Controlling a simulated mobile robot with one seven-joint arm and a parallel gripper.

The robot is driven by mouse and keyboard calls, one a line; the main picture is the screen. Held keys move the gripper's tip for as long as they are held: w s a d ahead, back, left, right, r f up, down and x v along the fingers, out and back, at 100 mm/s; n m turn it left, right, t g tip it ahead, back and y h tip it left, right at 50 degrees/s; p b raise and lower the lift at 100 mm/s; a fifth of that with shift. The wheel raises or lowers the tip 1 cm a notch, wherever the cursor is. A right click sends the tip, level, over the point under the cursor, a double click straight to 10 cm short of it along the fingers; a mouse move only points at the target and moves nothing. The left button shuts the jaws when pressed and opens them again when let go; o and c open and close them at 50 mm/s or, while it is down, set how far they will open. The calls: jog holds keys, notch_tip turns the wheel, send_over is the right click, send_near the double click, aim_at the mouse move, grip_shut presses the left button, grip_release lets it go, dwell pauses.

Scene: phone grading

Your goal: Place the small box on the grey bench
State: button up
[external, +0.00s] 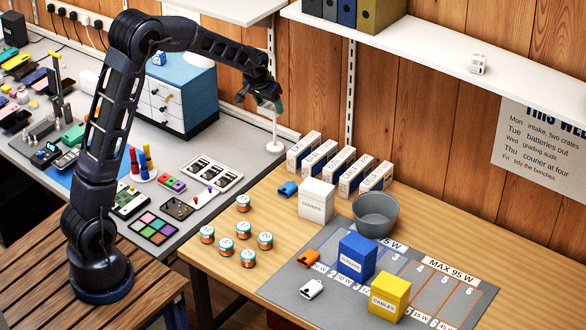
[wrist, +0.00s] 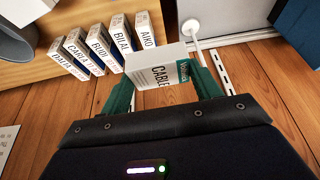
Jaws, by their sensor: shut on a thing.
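My gripper (external: 268,103) is raised in the external view, above the gap between the grey bench (external: 223,158) and the wooden table. In the wrist view its green fingers (wrist: 163,78) are shut on a small white box (wrist: 150,58) with dark lettering that starts "CABLE" and a teal end. The box is tilted in that view and appears clear of any surface. In the external view the box is hidden or too small to make out. The grey bench also shows at the top of the wrist view (wrist: 235,52).
A white stand (external: 275,146) rises close to my gripper. A blue drawer unit (external: 190,95), a white card tray (external: 214,173) and many small items crowd the grey bench. Several labelled boxes (external: 341,168) stand on the wooden table (external: 215,268). A shelf (external: 430,55) overhangs the back.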

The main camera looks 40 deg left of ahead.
jog(key=w+d, duration=0.4)
jog(key=d, duration=1)
jog(key=w+d, duration=0.5)
jog(key=d, duration=0.9)
jog(key=s+d, duration=0.3)
jog(key=d, duration=0.8)
jog(key=s+d, duration=0.3)
jog(key=d, duration=0.7)
jog(key=s+d, duration=0.3)
jog(key=d, duration=0.8)
jog(key=f, duration=2)
jog(key=shift+w+a, duration=0.3)
jog(key=shift+a, duration=0.05)
jog(key=shift+f, duration=2.6)
jog(key=shift+f, duration=0.15)
jog(key=o, duration=1)
